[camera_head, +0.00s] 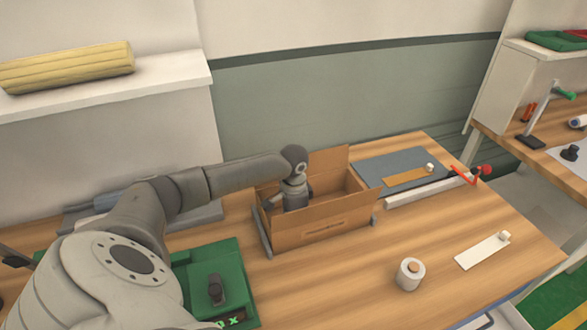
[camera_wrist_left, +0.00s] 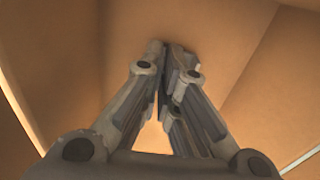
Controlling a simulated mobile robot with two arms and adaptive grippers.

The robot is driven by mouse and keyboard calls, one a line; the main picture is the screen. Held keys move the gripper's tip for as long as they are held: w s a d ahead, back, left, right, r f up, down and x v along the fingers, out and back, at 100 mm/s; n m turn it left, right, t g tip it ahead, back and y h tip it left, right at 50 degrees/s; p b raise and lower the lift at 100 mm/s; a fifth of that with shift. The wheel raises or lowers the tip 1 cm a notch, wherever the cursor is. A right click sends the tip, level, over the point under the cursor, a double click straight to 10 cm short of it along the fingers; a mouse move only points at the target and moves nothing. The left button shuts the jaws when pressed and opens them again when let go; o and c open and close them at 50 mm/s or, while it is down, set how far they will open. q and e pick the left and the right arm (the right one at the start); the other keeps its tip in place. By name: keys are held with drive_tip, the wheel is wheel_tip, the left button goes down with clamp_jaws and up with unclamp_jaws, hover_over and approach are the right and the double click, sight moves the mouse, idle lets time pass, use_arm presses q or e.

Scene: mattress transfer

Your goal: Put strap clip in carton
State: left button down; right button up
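The carton (camera_head: 325,228) is an open brown cardboard box on the wooden table in the head view, with its flaps raised. My left arm reaches over it from the left, and my left gripper (camera_head: 290,203) points down inside it. In the left wrist view, brown carton walls (camera_wrist_left: 235,45) surround my left gripper (camera_wrist_left: 167,48). Its fingertips are together near the carton's inner surface. I cannot make out a strap clip between them or elsewhere, and the carton floor is mostly hidden in the head view. My right gripper is not in view.
A green tray (camera_head: 232,265) with a dark part lies left of the carton, partly behind my arm. A grey-blue mat (camera_head: 370,167) lies behind. The table in front of the carton is clear.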

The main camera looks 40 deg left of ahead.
use_arm(q)
drive_tip(key=c, duration=1.6)
unclamp_jaws()
drive_tip(key=shift+f, duration=0.1)
drive_tip(key=shift+c, duration=0.2)
wheel_tip(320, 180, up, 12)
drive_tip(key=b, duration=0.1)
drive_tip(key=shift+r, duration=0.2)
